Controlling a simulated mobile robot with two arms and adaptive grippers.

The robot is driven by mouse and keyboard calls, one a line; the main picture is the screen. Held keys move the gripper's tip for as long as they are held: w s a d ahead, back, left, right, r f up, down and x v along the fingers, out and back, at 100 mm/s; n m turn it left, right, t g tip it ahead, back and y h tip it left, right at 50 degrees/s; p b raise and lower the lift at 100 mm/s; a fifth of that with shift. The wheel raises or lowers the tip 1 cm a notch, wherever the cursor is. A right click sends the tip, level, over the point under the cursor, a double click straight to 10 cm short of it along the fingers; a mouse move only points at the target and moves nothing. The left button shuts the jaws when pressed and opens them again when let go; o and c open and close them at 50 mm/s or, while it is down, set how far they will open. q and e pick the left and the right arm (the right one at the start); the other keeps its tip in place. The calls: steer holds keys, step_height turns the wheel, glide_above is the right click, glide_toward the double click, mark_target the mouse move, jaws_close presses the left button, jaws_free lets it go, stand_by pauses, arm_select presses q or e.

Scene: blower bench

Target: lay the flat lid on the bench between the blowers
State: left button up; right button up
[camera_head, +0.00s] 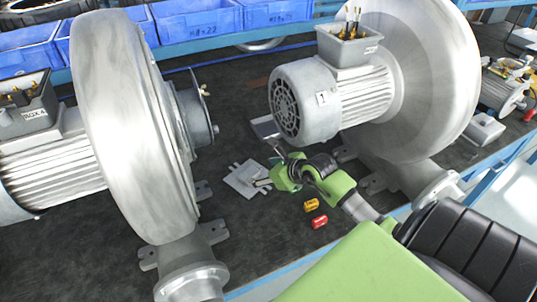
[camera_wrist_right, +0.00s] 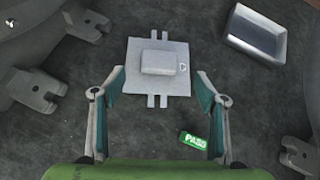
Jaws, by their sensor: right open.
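A light grey flat plate with small tabs (camera_head: 243,182), which looks like the flat lid, lies on the dark bench between the two blowers. In the right wrist view the plate (camera_wrist_right: 138,83) is seen from above, with a smaller raised block on its middle. My right gripper (camera_head: 269,180) is over the plate's right side in the head view. In the right wrist view my right gripper (camera_wrist_right: 160,80) is open and empty, its fingers spread around the plate's near part; I cannot tell whether they touch it. My left gripper is not in view.
The left blower (camera_head: 125,120) and right blower (camera_head: 435,80) flank the gap. A shallow metal tray (camera_wrist_right: 283,55) lies near the plate. A yellow block (camera_head: 311,205) and red block (camera_head: 319,222) are near my right arm. A green PASS tag (camera_wrist_right: 194,140) lies below the gripper. Blue bins (camera_head: 195,20) stand behind.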

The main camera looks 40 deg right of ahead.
steer(key=shift+v, duration=1.5)
